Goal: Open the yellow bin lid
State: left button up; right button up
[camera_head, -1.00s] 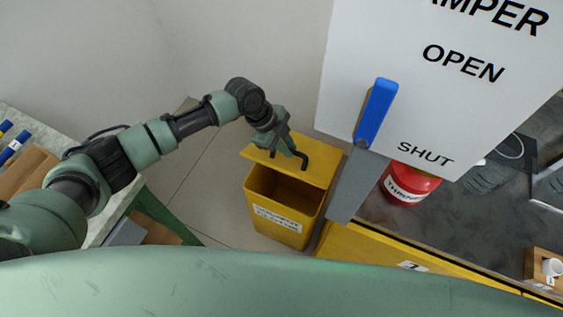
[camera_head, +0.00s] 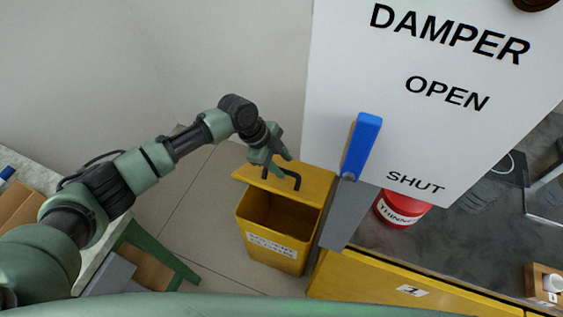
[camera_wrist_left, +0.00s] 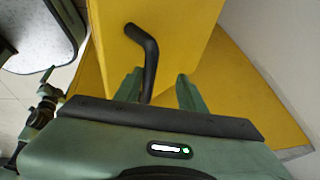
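The yellow bin (camera_head: 268,235) stands on the floor, and its dark interior shows from above. Its yellow lid (camera_head: 315,182) is raised and leans back behind the opening. A black bent handle (camera_head: 297,182) is on the lid; it also shows in the left wrist view (camera_wrist_left: 150,52). My left gripper (camera_head: 276,172) is at the handle, on its left side. In the left wrist view its two green fingers (camera_wrist_left: 160,88) are apart, with the handle's lower part between them, close to the left finger. Whether they touch is unclear. My right gripper is not in view.
A white damper panel (camera_head: 430,130) with a blue lever (camera_head: 362,145) stands right of the bin. A red thinner can (camera_head: 398,208) sits on the dark counter (camera_head: 470,235) beyond. A green-legged table (camera_head: 150,255) is at the left. Floor between table and bin is clear.

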pick_arm(q)
jog(key=shift+s+r, duration=0.1)
jog(key=shift+r, duration=0.1)
jog(key=shift+r, duration=0.1)
jog(key=v, duration=0.7)
jog(key=shift+a+r, duration=0.2)
jog(key=shift+r, duration=0.05)
